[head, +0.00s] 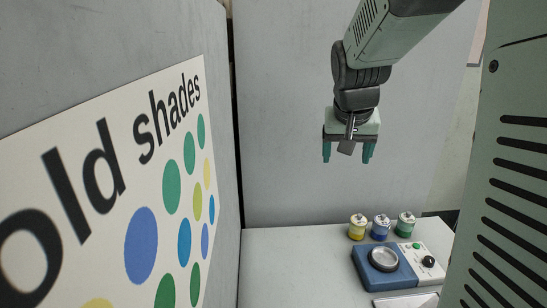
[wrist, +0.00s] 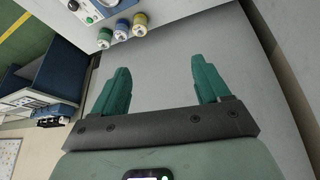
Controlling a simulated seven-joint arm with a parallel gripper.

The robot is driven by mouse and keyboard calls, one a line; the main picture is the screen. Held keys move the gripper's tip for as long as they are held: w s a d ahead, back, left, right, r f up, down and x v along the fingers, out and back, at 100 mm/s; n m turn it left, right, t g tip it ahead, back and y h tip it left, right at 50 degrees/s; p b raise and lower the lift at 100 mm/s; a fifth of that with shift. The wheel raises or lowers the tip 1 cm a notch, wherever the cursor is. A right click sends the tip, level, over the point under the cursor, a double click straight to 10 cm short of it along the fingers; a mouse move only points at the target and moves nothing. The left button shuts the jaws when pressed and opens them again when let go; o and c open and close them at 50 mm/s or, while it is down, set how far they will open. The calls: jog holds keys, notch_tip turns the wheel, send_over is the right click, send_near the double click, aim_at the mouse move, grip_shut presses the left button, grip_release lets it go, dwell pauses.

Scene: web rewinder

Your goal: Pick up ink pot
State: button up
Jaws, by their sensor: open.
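Three small ink pots stand in a row at the back of the light table: a yellow pot (head: 357,228), a blue pot (head: 380,228) and a green pot (head: 405,225). In the wrist view the green pot (wrist: 105,37), blue pot (wrist: 122,29) and yellow pot (wrist: 140,22) show at the top, beyond my fingertips. My gripper (head: 347,156) hangs high above the table, pointing down, well apart from the pots. Its green fingers, also in the wrist view (wrist: 165,72), are spread with nothing between them.
A blue device with a round metal dish (head: 383,260) and a white control panel (head: 424,261) with a black knob stands in front of the pots. Grey walls rise behind and at left, where an "old shades" poster (head: 120,200) hangs. The table's left part (head: 290,265) is clear.

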jog(key=w+d+f+m, duration=0.1)
jog(key=w+d+f, duration=0.3)
jog(key=w+f, duration=0.3)
jog(key=m, duration=0.2)
send_near(359, 221)
jog(key=shift+g, duration=0.4)
jog(key=x, duration=0.6)
jog(key=shift+w+a+f, duration=0.15)
jog(key=shift+w+f, duration=0.1)
jog(key=shift+w, duration=0.25)
jog(key=x, duration=0.6)
jog(key=shift+r, duration=0.1)
jog(key=shift+d, duration=0.25)
jog(key=c, duration=0.8)
